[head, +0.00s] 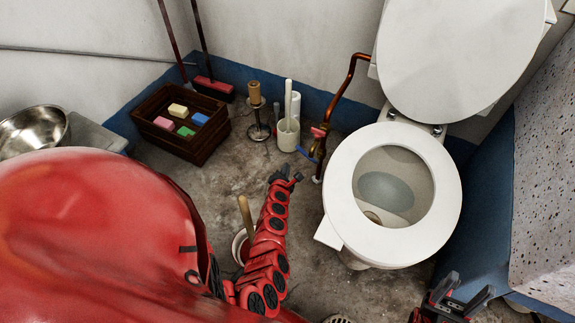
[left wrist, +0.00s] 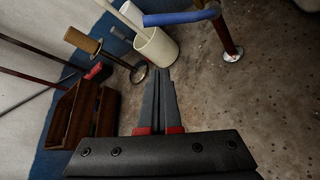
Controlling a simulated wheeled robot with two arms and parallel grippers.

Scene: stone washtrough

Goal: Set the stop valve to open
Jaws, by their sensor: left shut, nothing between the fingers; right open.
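The copper pipe (head: 345,88) comes down beside the toilet to the floor. A brass fitting with a red handle (head: 318,132) sits on it, and a blue lever (head: 307,154) sticks out to the left just below. In the left wrist view the blue lever (left wrist: 182,17) points sideways, across the pipe (left wrist: 222,32). Which handle is the stop valve is not marked. My left gripper (head: 290,175) is shut and empty, a little below and left of the lever. Its fingers (left wrist: 162,75) show apart from the lever. My right gripper (head: 466,290) is open and empty at lower right, in front of the toilet.
The toilet (head: 338,190) stands right of the pipe. A white brush holder (head: 288,136) and a paper stand (head: 258,130) are close behind my left gripper. A wooden crate (head: 202,150) with sponges is further left. A plunger (head: 244,214) stands beside my left arm.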

